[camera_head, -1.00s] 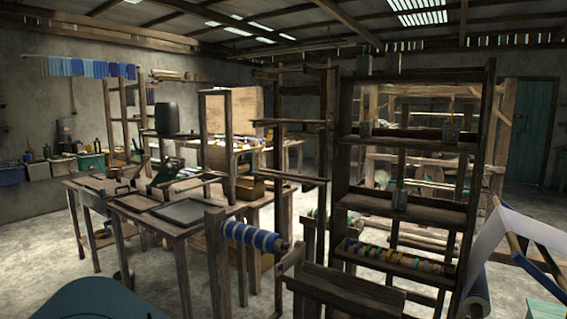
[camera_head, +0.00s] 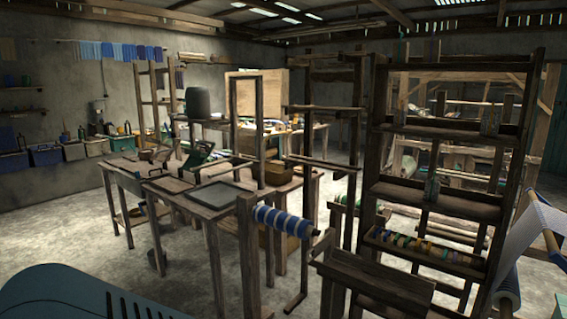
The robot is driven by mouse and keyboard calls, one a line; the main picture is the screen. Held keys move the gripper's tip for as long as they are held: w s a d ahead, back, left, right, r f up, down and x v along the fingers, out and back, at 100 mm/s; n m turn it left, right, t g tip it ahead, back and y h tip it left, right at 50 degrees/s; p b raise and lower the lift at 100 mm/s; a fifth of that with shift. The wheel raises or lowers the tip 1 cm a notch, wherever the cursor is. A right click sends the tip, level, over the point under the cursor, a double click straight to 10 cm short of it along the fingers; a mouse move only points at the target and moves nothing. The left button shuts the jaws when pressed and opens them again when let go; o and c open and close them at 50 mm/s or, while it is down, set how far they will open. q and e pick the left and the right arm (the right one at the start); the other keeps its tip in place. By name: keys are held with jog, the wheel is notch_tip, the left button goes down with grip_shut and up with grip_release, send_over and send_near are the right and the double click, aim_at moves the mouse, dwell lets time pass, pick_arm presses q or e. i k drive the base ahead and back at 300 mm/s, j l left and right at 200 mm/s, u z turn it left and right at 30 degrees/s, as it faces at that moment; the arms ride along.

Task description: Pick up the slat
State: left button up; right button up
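I cannot single out the slat for sure. Thin light strips (camera_head: 222,170) lie across the near wooden work table (camera_head: 201,212), too small to tell apart. The table also bears dark flat trays or frames (camera_head: 220,194) and a green device (camera_head: 200,155). Neither of my grippers is in view.
A blue-striped roll (camera_head: 283,220) sticks out at the table's right end. A tall wooden loom frame (camera_head: 522,150) and a bench (camera_head: 375,280) stand at the right. Crates (camera_head: 46,155) line the left wall. The concrete floor (camera_head: 60,225) is clear at the left.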

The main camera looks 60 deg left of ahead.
aim_at(335, 164)
jog(key=j+u, duration=0.2)
jog(key=u, duration=0.15)
jog(key=j+u, duration=0.2)
jog(key=u, duration=0.15)
jog(key=i+j+u, duration=0.1)
jog(key=u, duration=0.3)
jog(key=i+j+u, duration=0.15)
jog(key=j, duration=0.2)
jog(key=i+j+u, duration=0.15)
jog(key=j, duration=0.15)
jog(key=i+j+u, duration=0.1)
jog(key=i+j, duration=0.25)
jog(key=j, duration=0.15)
jog(key=i+j, duration=0.25)
jog(key=j, duration=0.2)
jog(key=u, duration=0.05)
